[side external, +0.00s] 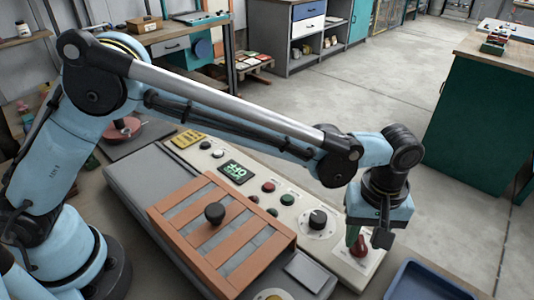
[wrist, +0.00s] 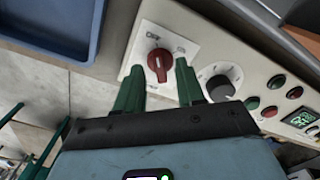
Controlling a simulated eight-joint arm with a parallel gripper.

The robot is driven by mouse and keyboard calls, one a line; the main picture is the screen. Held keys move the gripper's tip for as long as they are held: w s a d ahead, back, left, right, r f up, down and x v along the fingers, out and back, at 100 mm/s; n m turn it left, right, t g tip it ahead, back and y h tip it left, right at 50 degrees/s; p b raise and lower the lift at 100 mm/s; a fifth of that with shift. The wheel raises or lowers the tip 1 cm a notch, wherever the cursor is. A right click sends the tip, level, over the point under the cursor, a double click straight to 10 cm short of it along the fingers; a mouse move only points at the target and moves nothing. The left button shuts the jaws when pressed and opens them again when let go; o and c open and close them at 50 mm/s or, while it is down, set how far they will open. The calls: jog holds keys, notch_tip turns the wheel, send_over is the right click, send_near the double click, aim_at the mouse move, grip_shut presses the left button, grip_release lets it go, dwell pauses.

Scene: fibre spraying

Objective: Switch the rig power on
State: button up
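The red rotary power switch (side external: 360,246) sits on a pale plate at the right end of the control panel (side external: 333,255). In the wrist view the red switch (wrist: 158,61) shows whole, with small lettering on its plate that I cannot read surely. My gripper (wrist: 159,67) is open, its two green fingers apart on either side of the switch in the picture. Whether the fingers touch it or are still above it, I cannot tell. In the side external view my gripper (side external: 356,237) points down at the switch and partly hides it.
A black dial (side external: 318,218) and red and green buttons (side external: 268,187) sit beside the switch, with a lit green display (side external: 235,171). A slatted orange-brown cover (side external: 222,232) with a black knob lies in front. A blue tray (side external: 425,284) stands close at the right.

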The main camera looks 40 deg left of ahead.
jog(key=shift+f, duration=0.5)
grip_shut()
jog(key=shift+m, duration=0.4)
jog(key=m, duration=0.6)
jog(key=shift+m, duration=0.3)
jog(key=m, duration=0.6)
jog(key=shift+m, duration=0.4)
